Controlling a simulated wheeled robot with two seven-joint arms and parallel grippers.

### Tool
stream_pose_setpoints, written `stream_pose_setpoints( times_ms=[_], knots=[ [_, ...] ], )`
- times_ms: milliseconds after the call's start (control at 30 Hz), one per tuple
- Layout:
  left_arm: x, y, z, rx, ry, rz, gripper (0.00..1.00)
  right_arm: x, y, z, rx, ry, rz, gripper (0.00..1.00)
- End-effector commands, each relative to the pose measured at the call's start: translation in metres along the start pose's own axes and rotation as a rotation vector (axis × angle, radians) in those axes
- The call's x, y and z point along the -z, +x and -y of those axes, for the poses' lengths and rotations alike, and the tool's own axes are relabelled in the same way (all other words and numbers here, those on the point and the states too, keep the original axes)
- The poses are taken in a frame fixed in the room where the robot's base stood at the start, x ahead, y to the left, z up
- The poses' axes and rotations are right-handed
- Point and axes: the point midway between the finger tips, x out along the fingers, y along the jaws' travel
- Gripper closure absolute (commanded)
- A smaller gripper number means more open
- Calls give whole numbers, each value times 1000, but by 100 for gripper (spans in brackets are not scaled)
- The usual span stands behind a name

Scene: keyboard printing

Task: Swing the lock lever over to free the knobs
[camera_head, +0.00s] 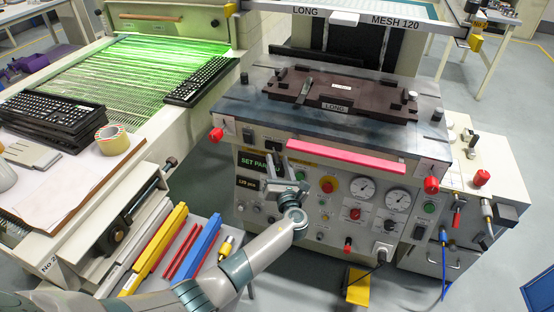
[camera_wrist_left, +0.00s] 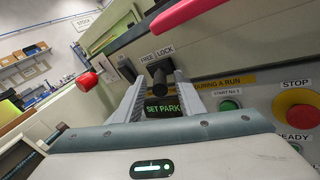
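The lock lever (camera_wrist_left: 158,76) is a black lever on the cream front panel, just below the FREE and LOCK labels in the left wrist view. I cannot tell which label it is turned to. My left gripper (camera_wrist_left: 160,88) is open, with one grey finger on each side of the lever; contact is not clear. Red knobs sit at the press's left corner (camera_head: 216,135) and right corner (camera_head: 431,185). My right gripper is not in view.
A pink-red bar (camera_head: 346,155) runs along the press front above the panel. A red and yellow stop button (camera_head: 328,185) and gauges (camera_head: 362,189) are right of the gripper. Colored bars (camera_head: 206,240) lie at the lower left.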

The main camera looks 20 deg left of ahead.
Motion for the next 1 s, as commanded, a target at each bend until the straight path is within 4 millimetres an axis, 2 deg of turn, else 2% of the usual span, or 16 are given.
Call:
stream_pose_setpoints(
  times_ms=[200, 567, 700, 1000],
  knots=[
    [0, 18, 0, -1, 0, 0, 64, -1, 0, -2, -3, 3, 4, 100],
    [0, 20, 0, 0, -1, 0, 64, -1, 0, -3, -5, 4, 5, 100],
    [0, 20, 0, 0, -1, 0, 98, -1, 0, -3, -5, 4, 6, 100],
    [1, 22, -1, 3, 0, 1, 100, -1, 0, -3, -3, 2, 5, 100]
  ],
)
